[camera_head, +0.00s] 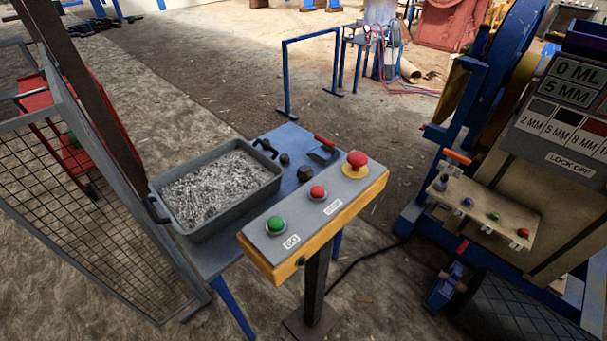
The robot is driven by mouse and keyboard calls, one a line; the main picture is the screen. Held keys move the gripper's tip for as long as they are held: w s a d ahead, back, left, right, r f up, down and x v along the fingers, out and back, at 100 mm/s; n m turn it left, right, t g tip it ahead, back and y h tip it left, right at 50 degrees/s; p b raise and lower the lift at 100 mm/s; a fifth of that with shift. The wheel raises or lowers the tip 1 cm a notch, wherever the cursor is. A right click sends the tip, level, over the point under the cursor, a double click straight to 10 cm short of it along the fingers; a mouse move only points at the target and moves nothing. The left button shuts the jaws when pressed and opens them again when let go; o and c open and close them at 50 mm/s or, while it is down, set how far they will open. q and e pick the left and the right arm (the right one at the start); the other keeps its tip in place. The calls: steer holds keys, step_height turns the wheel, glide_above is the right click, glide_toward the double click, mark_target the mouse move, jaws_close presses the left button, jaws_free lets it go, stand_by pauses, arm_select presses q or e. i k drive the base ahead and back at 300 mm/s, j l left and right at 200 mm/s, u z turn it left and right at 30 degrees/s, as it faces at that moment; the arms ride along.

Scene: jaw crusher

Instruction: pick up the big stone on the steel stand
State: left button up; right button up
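A steel stand (208,256) with a grey top and blue legs stands left of centre. Two small dark stones lie on its top, right of a tray. One stone (305,173) sits close behind the yellow control box and looks slightly larger. The other stone (284,159) is a little farther left and back. A scoop-like tool with a red handle (325,141) lies at the top's right end. Neither of my grippers is in view.
A grey tray (209,227) of gravel fills the stand's left part. A yellow control box (337,224) with red and green buttons, on a post, stands in front. A mesh fence (90,215) is at left. A blue machine with a button panel (484,212) is at right.

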mark_target(305, 173)
steer(key=i+l+u, duration=0.1)
steer(key=u, duration=0.35)
steer(key=l+u, duration=0.15)
steer(key=u, duration=0.35)
steer(key=i+l+u, duration=0.1)
steer(key=u, duration=0.35)
steer(key=l+u, duration=0.15)
steer(key=l, duration=0.45)
steer(key=l+u, duration=0.15)
steer(key=l, duration=0.45)
steer(key=k+l+u, duration=0.15)
steer(key=l, duration=0.45)
steer(key=l+u, duration=0.15)
steer(key=l, duration=0.4)
